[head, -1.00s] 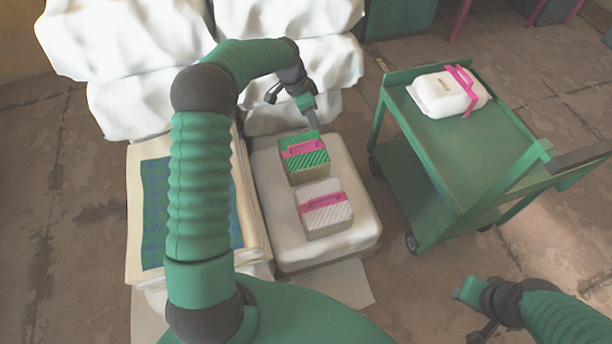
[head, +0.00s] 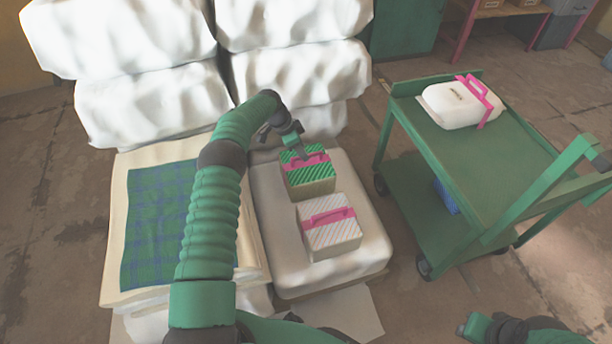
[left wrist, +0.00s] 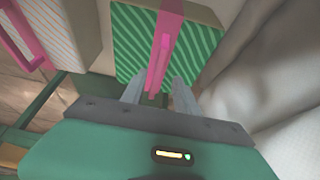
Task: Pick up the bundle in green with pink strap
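The green striped bundle with a pink strap (head: 309,181) sits on the white padded block, behind a white striped bundle with a pink strap (head: 333,235). My left gripper (head: 299,153) is over the green bundle's back edge, close to the strap handle. In the left wrist view the left gripper (left wrist: 157,92) is open, its two grey fingers spread on either side of the near end of the pink strap (left wrist: 163,55). Whether a finger touches the strap cannot be told. My right gripper (head: 466,326) is at the bottom right, away from the bundles; its fingers are too small to judge.
The white padded block (head: 365,205) bears both bundles. Tall white sacks (head: 300,70) stand behind. A stack with a blue-green plaid cloth (head: 155,225) is to the left. A green cart (head: 440,150) on the right carries a white case with a pink strap (head: 455,105).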

